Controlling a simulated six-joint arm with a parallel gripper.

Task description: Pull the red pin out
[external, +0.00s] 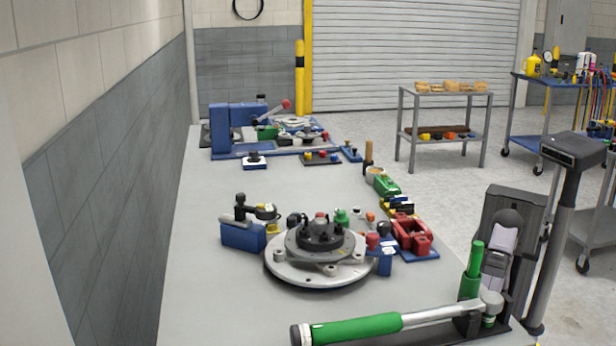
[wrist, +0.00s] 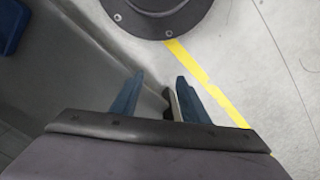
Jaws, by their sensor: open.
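In the wrist view my gripper (wrist: 159,77) is open, its two dark blue fingers apart with nothing between them. In the external view I cannot make out the gripper. A round fixture with a light grey base plate (external: 300,272) and a dark, bolted hub (external: 321,236) stands on the table. A small red piece (external: 320,216) shows at the hub's top, and a red knob (external: 372,240) shows on a blue block at its right. I cannot tell which, if either, is the red pin. No red shows in the wrist view.
A blue clamp block (external: 243,235) stands left of the fixture and a red bracket (external: 411,232) right of it. A green-handled tool (external: 356,328) lies at the front edge. The wrist view shows a dark round flange (wrist: 160,18) and a yellow stripe (wrist: 205,75). The table's left side is clear.

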